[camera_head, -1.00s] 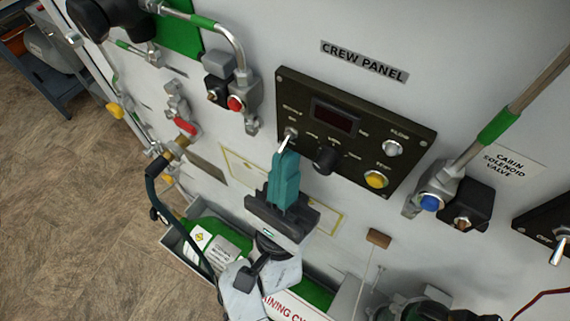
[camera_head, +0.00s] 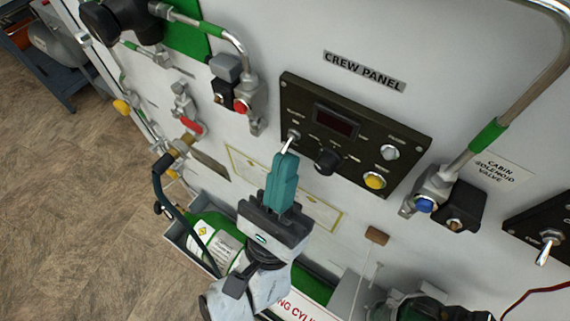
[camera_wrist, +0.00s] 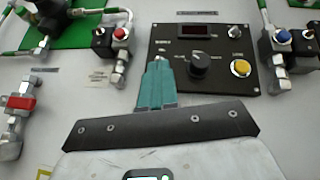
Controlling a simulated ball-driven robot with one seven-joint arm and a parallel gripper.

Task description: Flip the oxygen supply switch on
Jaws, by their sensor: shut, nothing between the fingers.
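The crew panel (camera_head: 345,180) is a dark plate with a display, a black knob, buttons and a silver toggle switch (camera_head: 289,143) at its left. The lever slants down and to the left; its small label is not legible. My gripper (camera_head: 285,157) has teal fingers, shut and empty, with their tips right at the lever's lower end. I cannot tell whether they touch. In the wrist view the fingertips (camera_wrist: 158,64) lie at the left part of the crew panel (camera_wrist: 220,82) and hide most of the switch.
The black knob (camera_head: 327,161) and yellow button (camera_head: 374,181) are right of the switch. A valve with a red button (camera_head: 241,105) is to the left, one with a blue button (camera_head: 425,205) to the right. Another toggle (camera_head: 547,246) is at the far right. A green cylinder (camera_head: 207,229) lies below.

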